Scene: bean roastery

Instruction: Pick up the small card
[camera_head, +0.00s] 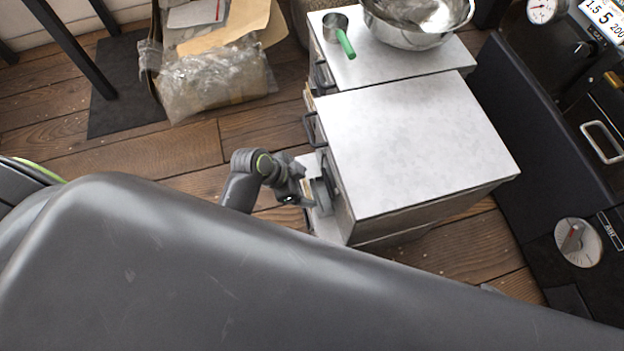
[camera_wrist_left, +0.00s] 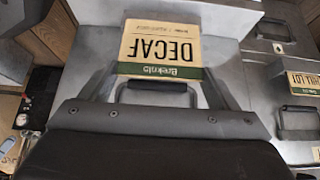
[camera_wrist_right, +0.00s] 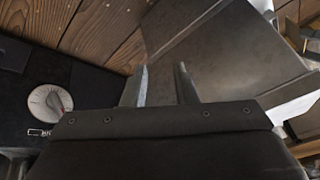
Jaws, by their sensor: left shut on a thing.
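The small card (camera_wrist_left: 159,50), tan with a green "Breknilo" strip and the word DECAF, appears upside down in the left wrist view, against a grey bin front. The fingers of my left gripper (camera_wrist_left: 160,72) are at its two side edges, shut on it. A dark bin handle (camera_wrist_left: 157,88) shows just below the card. In the head view my left gripper (camera_head: 318,196) is at the near bin's left face, and the card is hard to make out there. My right gripper (camera_wrist_right: 162,70) is open and empty, above the floor near a grey metal surface.
The near grey bin (camera_head: 415,145) has a clear top. The bin behind it carries a green-handled scoop (camera_head: 341,38) and a metal bowl (camera_head: 420,22). Another labelled card (camera_wrist_left: 303,85) is on a neighbouring bin. A dark machine with a dial (camera_head: 578,244) stands at right.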

